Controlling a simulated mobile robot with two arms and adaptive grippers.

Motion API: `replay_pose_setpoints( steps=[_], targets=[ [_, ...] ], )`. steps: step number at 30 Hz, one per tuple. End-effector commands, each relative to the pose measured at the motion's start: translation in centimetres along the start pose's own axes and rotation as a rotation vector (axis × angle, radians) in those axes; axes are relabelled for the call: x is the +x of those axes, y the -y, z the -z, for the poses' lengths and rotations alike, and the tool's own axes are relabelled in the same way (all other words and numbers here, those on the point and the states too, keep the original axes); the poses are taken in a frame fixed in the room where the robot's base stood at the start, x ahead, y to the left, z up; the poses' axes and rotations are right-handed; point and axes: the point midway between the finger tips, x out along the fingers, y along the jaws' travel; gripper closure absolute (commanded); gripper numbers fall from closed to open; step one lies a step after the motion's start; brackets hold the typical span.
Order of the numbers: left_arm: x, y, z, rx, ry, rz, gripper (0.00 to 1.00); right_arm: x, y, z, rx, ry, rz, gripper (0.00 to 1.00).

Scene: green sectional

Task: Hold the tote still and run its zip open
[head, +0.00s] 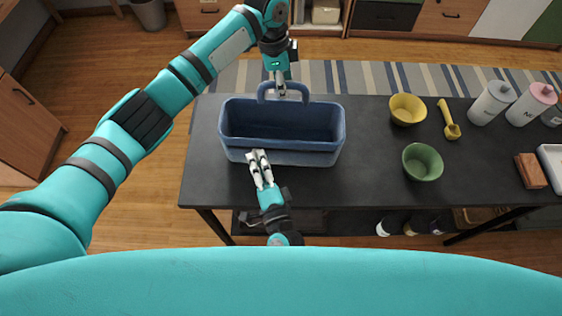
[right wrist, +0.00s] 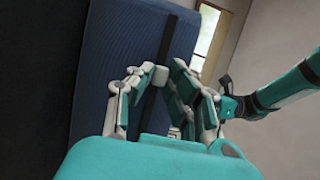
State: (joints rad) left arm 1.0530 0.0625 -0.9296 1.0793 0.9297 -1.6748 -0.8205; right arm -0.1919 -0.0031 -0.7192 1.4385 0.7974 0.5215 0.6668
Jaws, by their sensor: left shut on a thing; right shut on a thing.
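The blue tote (head: 320,157) stands upright on the dark table, its hollow top facing up and a loop handle (head: 297,86) rising at its back. My left gripper (head: 280,90) is shut on this handle at the far side. My right gripper (head: 259,156) is at the near wall, left of the tote's middle, with its fingers closed together. In the right wrist view the blue wall (right wrist: 120,50) carries a dark zip strip (right wrist: 165,45). The right fingertips (right wrist: 157,76) meet at this strip, on what looks like the small zip pull, mostly hidden between them.
To the right on the table (head: 370,180) are a yellow bowl (head: 407,109), a green bowl (head: 422,162), a yellow scoop (head: 449,122), a white bottle (head: 491,103), a pink-topped bottle (head: 531,104) and a brown block (head: 531,171). The table between tote and bowls is clear.

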Motion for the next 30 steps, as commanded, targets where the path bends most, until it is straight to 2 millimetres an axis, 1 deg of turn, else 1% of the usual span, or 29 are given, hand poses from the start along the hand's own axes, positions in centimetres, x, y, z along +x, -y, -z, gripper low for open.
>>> replay_pose_setpoints(
  steps=[1, 4, 13, 14, 18, 19, 26, 29, 30],
  targets=[
    [0.0, 0.0, 0.0, 0.000, -0.002, 0.001, 1.00, 0.3, -0.2, -0.8, 0.002, 0.002, -0.005, 1.00],
    [0.0, 0.0, 0.0, 0.000, -0.002, 0.001, 1.00, 0.5, -0.1, -1.5, -0.001, 0.003, -0.004, 1.00],
    [0.0, 0.0, 0.1, 0.001, -0.002, 0.001, 1.00, 0.5, -0.1, -1.6, -0.002, 0.004, -0.004, 1.00],
    [0.0, 0.0, 0.1, 0.001, -0.002, 0.001, 1.00, 0.5, -0.1, -1.6, -0.002, 0.004, -0.004, 0.81],
    [0.0, 0.0, 0.1, 0.001, -0.002, 0.001, 1.00, 0.6, -0.1, -1.6, -0.002, 0.003, -0.003, 0.63],
    [0.0, 0.0, 0.1, 0.001, -0.002, 0.001, 1.00, 0.6, -0.1, -1.6, -0.002, 0.003, -0.003, 0.62],
    [0.0, 0.0, 0.1, 0.001, -0.002, 0.001, 1.00, 0.5, -0.1, -1.5, -0.002, 0.002, -0.002, 0.62],
    [0.0, 0.0, 0.1, 0.001, -0.002, 0.001, 1.00, 0.0, -0.1, -1.5, -0.002, 0.002, -0.003, 0.62],
    [0.0, 0.0, 0.1, 0.001, -0.002, 0.001, 1.00, -0.4, -0.2, -1.5, -0.002, 0.002, -0.005, 0.62]
  ],
)
